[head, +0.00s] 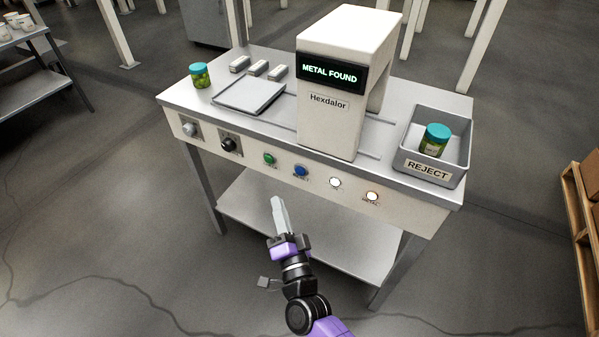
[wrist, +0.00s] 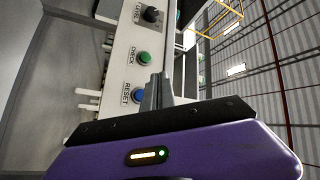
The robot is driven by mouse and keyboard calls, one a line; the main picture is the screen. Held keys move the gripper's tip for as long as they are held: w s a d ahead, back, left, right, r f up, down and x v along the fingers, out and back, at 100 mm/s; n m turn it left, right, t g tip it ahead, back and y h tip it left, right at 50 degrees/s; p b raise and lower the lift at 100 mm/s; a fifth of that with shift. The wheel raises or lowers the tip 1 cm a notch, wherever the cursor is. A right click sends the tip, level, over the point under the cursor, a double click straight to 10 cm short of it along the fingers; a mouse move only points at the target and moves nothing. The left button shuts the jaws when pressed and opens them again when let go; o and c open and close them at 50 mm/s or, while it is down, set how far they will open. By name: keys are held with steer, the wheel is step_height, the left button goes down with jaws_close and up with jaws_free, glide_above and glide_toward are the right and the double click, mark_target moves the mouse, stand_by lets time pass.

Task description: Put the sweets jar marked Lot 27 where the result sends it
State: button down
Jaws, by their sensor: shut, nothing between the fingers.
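A jar with a teal lid and green sweets (head: 434,141) stands upright inside the grey bin marked REJECT (head: 463,179), at the right end of the bench. I cannot read a lot number on either jar. The Hexdalor machine's screen (head: 330,73) reads METAL FOUND. My gripper (head: 278,201) is shut and empty, in front of the bench below the buttons. In the wrist view its fingers (wrist: 158,92) are together, near the blue RESET button (wrist: 138,95) and the green CHECK button (wrist: 145,58).
A flat grey tray (head: 248,108) and several small pale blocks (head: 258,68) are left of the machine. The front panel has a black knob (head: 229,144) and two lit lamps, one the metal lamp (head: 372,196). Wooden pallets or boxes (head: 590,185) stand at right.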

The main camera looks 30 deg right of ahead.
mark_target(300, 171)
steer(key=w+d+b, duration=0.4)
steer(key=d, duration=0.2)
steer(key=shift+w+d, duration=0.3)
steer(key=shift+w, duration=0.1)
steer(key=shift+d+b, duration=0.1)
steer(key=shift+b, duration=0.2)
stand_by(1.6)
steer(key=shift+w+d, duration=0.25)
steer(key=shift+w+d+b, duration=0.25)
steer(key=shift+d+b, duration=0.1)
steer(key=shift+b, duration=0.2)
stand_by(0.8)
steer(key=shift+s+a+p, duration=0.5)
steer(key=shift+a+p, duration=0.2)
